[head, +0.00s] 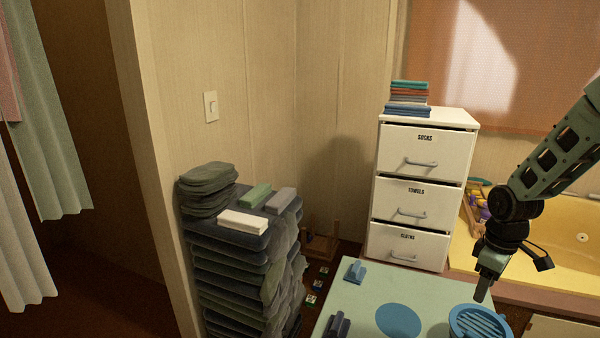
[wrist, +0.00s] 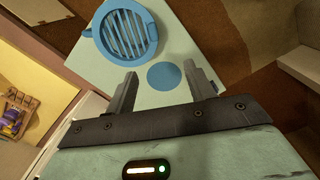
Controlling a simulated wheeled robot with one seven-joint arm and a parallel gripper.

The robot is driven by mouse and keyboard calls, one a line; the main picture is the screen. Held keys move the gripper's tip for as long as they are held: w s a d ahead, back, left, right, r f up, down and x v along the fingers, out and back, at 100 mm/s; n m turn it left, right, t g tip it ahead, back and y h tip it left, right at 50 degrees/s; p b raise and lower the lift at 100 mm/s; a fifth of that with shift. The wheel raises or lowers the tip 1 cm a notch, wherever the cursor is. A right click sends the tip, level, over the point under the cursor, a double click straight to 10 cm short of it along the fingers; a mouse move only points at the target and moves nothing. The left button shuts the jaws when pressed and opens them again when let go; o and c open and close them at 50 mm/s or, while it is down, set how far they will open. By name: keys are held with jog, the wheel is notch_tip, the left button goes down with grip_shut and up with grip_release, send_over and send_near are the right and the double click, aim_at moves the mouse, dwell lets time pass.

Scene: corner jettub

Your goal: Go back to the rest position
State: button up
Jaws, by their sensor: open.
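My gripper (head: 484,290) hangs from my arm at the right of the head view, pointing down above the pale green table top (head: 362,298). In the wrist view my gripper (wrist: 163,88) has its two fingers spread apart with nothing between them. Beyond the fingers lie a flat blue disc (wrist: 164,76) and a round blue slatted dish (wrist: 128,32) on the table. In the head view the blue dish (head: 480,322) is just below the fingertips, apart from them as far as I can tell.
A white drawer cabinet (head: 416,185) with folded cloths (head: 408,98) on top stands behind the table. A yellow tub (head: 570,235) is at the right. A tall stack of dark folded textiles (head: 240,265) stands left of the table. A small blue object (head: 355,271) sits at the table's far corner.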

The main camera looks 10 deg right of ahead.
jog(key=s+a+r, duration=0.2)
jog(key=a+r, duration=0.1)
jog(key=a, duration=0.5)
jog(key=s+a+r+n+p, duration=0.1)
jog(key=a+r, duration=0.3)
jog(key=a, duration=0.4)
jog(key=s+a+r, duration=0.2)
jog(key=a+r, duration=0.1)
jog(key=a, duration=0.6)
jog(key=s+a+r, duration=0.2)
jog(key=s+a, duration=0.3)
jog(key=s, duration=0.3)
jog(key=s+a+r+p, duration=0.1)
jog(key=s+a+r, duration=0.2)
jog(key=s+a, duration=0.3)
jog(key=shift+s+a+r+n+y, duration=0.2)
jog(key=shift+s+n+y, duration=0.1)
jog(key=shift+s, duration=0.55)
